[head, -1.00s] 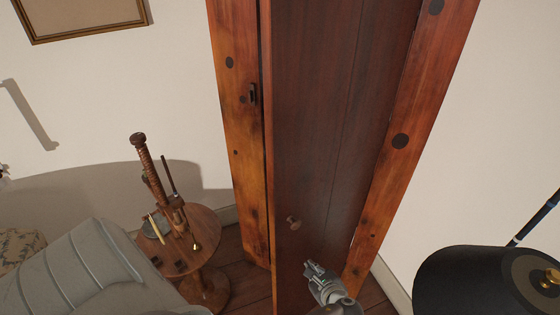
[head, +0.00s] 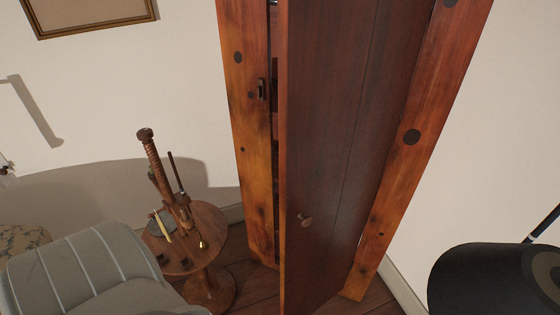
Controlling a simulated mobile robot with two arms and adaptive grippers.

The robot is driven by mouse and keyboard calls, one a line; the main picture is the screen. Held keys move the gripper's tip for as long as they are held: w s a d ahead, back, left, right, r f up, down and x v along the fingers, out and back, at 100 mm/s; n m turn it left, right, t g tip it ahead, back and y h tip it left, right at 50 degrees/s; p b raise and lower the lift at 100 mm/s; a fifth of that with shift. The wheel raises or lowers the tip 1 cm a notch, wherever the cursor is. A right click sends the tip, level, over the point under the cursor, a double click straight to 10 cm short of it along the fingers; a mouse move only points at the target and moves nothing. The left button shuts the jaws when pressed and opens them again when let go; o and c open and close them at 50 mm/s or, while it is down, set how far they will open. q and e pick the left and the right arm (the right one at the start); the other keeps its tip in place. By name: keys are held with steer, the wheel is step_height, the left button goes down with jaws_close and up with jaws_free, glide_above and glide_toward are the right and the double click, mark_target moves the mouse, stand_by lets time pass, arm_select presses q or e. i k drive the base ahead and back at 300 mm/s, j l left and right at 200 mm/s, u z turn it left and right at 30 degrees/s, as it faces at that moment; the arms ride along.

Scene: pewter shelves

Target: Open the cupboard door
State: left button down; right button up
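The cupboard door (head: 335,130) is dark brown wood and stands ajar. Its left edge is swung out from the orange-brown cupboard frame (head: 245,120), and a narrow dark gap shows between them. Shelf edges (head: 275,125) are just visible inside the gap. A small round wooden knob (head: 306,220) sits low on the door, near its left edge. A dark latch piece (head: 261,88) is on the left frame post. The right frame post (head: 415,130) is beside the door's other side. Neither of my grippers is in view.
A round wooden side table (head: 205,240) with a carved wooden stand (head: 160,175) and small items is left of the cupboard. A grey padded chair (head: 80,270) is at lower left. A black rounded object (head: 490,280) is at lower right.

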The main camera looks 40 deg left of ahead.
mark_target(345, 68)
steer(key=k+j+u, duration=0.1)
steer(key=j, duration=0.2)
steer(key=k+j, duration=0.15)
steer(key=j, duration=0.2)
steer(key=k+j+u, duration=0.15)
steer(key=j, duration=0.5)
steer(key=k+u, duration=0.05)
steer(key=k, duration=0.05)
